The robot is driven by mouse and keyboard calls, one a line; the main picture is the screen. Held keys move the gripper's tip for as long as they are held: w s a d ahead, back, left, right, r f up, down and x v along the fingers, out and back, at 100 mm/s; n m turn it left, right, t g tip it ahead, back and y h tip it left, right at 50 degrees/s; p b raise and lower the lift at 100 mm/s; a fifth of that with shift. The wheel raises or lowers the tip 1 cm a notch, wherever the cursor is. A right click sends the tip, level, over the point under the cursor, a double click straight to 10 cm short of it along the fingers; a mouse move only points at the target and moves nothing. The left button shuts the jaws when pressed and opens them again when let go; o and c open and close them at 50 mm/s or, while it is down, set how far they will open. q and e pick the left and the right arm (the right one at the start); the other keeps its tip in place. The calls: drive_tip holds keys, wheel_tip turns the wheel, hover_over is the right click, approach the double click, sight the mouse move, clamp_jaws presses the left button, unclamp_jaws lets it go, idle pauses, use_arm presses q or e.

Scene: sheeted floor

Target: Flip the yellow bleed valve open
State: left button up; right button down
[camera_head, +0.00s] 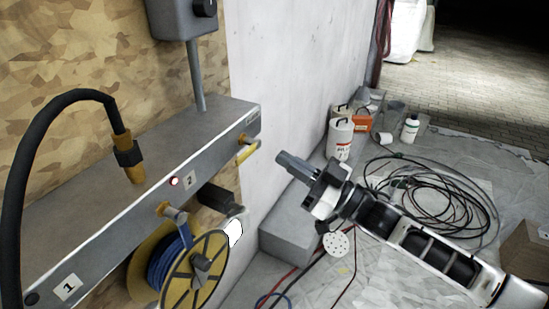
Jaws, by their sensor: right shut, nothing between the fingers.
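The yellow bleed valve (246,154) sticks out near the right end of the long grey manifold box (225,125) on the wall. Its yellow lever slants down and to the left from a brass-coloured stem. My right gripper (283,158) comes in from the lower right, to the right of the valve and apart from it in the picture. Its fingers are shut with nothing between them and point left. My left gripper is not in view.
A black hose (28,150) with a brass end arches at left. A yellow reel (205,262) of blue hose hangs below the box.

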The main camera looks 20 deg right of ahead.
wheel_tip(320, 180, up, 3)
drive_tip(key=p, duration=0.2)
hover_over(252, 149)
drive_tip(key=s, duration=0.4)
drive_tip(key=shift+w+a+f+b, duration=0.2)
drive_tip(key=shift+a+f, duration=0.1)
drive_tip(key=shift+f, duration=0.35)
drive_tip(key=shift+w+a+f+b, duration=0.1)
drive_tip(key=shift+a+f+b, duration=0.15)
drive_tip(key=shift+f, duration=0.35)
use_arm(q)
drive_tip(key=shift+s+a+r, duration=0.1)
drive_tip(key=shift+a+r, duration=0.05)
use_arm(e)
drive_tip(key=shift+f, duration=0.75)
drive_tip(key=shift+f+n, duration=0.15)
drive_tip(key=shift+n, duration=0.15)
use_arm(q)
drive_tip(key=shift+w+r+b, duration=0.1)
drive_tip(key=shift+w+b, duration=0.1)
drive_tip(key=shift+b, duration=0.1)
use_arm(e)
drive_tip(key=shift+f+n+g+y, duration=0.1)
drive_tip(key=shift+n+g+y, duration=0.2)
